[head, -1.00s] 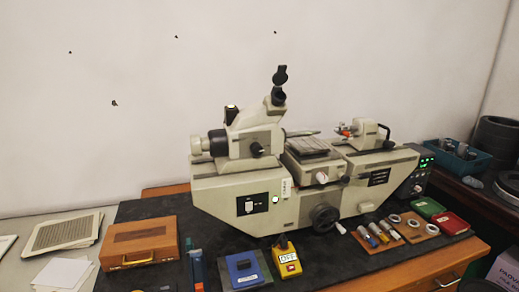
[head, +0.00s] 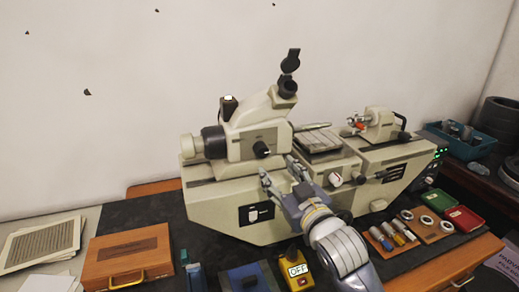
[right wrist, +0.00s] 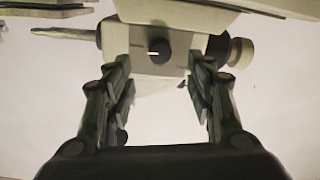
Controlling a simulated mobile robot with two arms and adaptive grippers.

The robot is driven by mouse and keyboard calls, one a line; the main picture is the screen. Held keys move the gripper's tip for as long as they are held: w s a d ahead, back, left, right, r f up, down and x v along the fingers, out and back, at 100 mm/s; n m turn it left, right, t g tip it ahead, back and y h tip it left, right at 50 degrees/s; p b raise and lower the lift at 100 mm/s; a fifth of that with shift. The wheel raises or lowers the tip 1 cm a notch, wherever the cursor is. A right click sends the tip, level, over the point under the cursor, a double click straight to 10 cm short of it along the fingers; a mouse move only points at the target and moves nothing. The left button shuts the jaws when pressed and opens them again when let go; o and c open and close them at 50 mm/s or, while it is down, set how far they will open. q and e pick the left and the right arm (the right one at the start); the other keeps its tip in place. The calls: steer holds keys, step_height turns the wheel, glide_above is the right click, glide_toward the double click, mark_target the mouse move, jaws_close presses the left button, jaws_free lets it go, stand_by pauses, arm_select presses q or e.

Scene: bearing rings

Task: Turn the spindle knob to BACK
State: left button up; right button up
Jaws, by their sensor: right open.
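A beige measuring machine (head: 285,200) stands on the dark bench mat. A round black knob (head: 261,149), likely the spindle knob, sits on the front of its headstock (head: 235,135). In the right wrist view this knob (right wrist: 159,50) shows a short white mark to the left of its centre; any lettering is unreadable. My right gripper (head: 278,168) is open and empty, below the knob in the head view. In the right wrist view the knob lies between and beyond the open fingertips (right wrist: 160,70), apart from them. My left gripper is not in view.
A wooden case (head: 128,257), a blue box (head: 246,280) and a yellow gauge reading OFF (head: 297,270) lie in front of the machine. Several rings and cylinders on a wooden board (head: 400,243) lie right, beside green (head: 441,200) and red (head: 463,219) boxes. An eyepiece (head: 287,75) rises above the headstock.

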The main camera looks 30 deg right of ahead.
mark_target(264, 153)
steer(key=x, duration=0.1)
steer(key=p+x, duration=0.1)
steer(key=x, duration=0.1)
steer(key=p+x, duration=0.1)
steer(key=x, duration=0.1)
steer(key=shift+w+r, duration=0.2)
steer(key=shift+r, duration=0.15)
steer(key=shift+p+x, duration=0.3)
steer(key=shift+x, duration=0.95)
steer(key=shift+w+f, duration=0.1)
steer(key=shift+w, duration=0.4)
steer(key=shift+w+f, duration=0.1)
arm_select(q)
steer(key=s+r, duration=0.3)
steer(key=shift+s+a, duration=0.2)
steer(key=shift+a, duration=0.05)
arm_select(e)
steer(key=c, duration=1.1)
